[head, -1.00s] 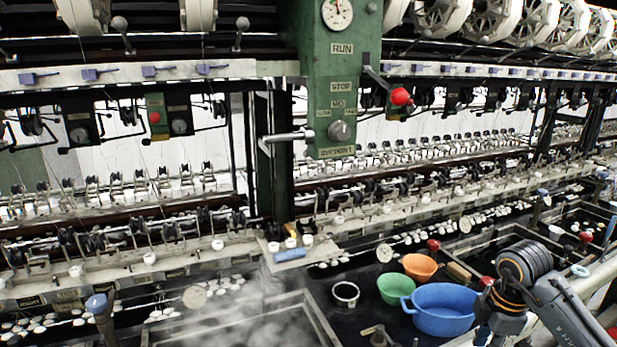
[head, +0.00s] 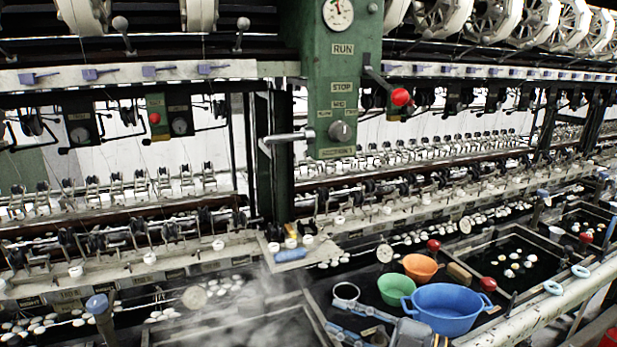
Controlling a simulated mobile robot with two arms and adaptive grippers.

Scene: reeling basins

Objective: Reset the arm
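My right gripper (head: 344,319) is low in the head view, at the bottom edge right of centre. Its two grey-blue fingers point left and stand apart, with nothing clearly held between them. It is over the dark worktop, just below a small white-rimmed cup and left of the blue basin. Part of its wrist is cut off by the bottom edge. My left gripper is not in view.
A blue two-handled basin (head: 445,308), a green bowl (head: 392,290), an orange bowl (head: 420,267) and the white-rimmed cup (head: 346,292) stand close by. A steaming basin (head: 240,325) lies to the left. The green machine column (head: 340,110) rises behind.

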